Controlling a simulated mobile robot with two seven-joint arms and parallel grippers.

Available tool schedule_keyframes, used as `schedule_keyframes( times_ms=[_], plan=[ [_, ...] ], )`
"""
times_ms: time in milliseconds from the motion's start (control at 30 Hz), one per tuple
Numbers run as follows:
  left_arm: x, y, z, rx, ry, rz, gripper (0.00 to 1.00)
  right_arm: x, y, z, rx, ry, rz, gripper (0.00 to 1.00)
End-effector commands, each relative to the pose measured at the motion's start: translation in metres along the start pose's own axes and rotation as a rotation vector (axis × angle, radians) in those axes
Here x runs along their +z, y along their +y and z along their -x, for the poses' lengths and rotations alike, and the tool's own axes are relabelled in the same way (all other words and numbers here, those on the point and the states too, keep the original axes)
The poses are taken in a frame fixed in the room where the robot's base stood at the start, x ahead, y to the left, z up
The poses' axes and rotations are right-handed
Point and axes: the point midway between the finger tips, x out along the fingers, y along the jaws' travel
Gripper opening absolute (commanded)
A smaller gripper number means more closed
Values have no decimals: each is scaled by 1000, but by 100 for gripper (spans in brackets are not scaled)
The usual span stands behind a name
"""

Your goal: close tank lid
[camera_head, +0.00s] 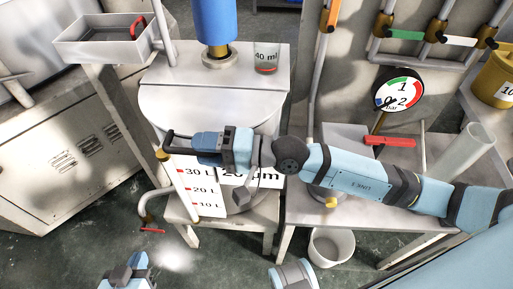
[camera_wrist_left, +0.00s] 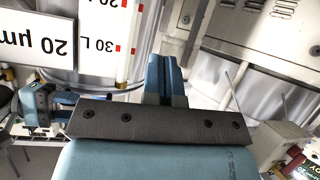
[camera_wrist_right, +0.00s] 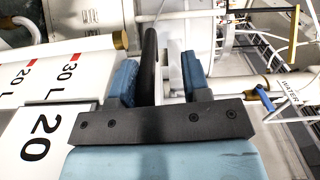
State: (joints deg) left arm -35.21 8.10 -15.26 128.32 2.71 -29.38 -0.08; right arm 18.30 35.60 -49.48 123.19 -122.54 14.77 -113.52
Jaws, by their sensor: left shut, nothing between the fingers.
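The tank is the pale round vessel with a level scale (camera_head: 198,189) and a "20 µm" label at its front. Its pale top (camera_head: 225,115) shows in the head view; I cannot tell clearly how far the lid stands open. A black bar handle (camera_head: 178,151) sticks out at the top's left front. My right gripper (camera_head: 197,147) reaches across the tank front to this handle. In the right wrist view, its fingers stand apart with the black handle (camera_wrist_right: 149,62) between them, closer to the left finger. My left gripper (camera_wrist_left: 168,75) is shut and empty, low in front of the tank.
A clear "40 ml" cup (camera_head: 266,57) and a blue cylinder (camera_head: 215,22) stand on the ledge behind the tank top. A grey tray (camera_head: 95,50) is at left. A gauge (camera_head: 398,90) and red-handled valve (camera_head: 390,141) are at right. A white bucket (camera_head: 331,246) stands on the floor.

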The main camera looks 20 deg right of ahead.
Motion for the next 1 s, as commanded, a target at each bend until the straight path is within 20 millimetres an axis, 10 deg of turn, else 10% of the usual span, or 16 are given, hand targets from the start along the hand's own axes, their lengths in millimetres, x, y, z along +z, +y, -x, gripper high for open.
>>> schedule_keyframes(
  times_ms=[467,1000],
  plan=[
    [-2,4,-3,15,39,11,0,-1,3,79,5,1,3,42],
    [-72,32,-1,120,371,39,0,-1,2,130,2,1,2,42]
  ],
)
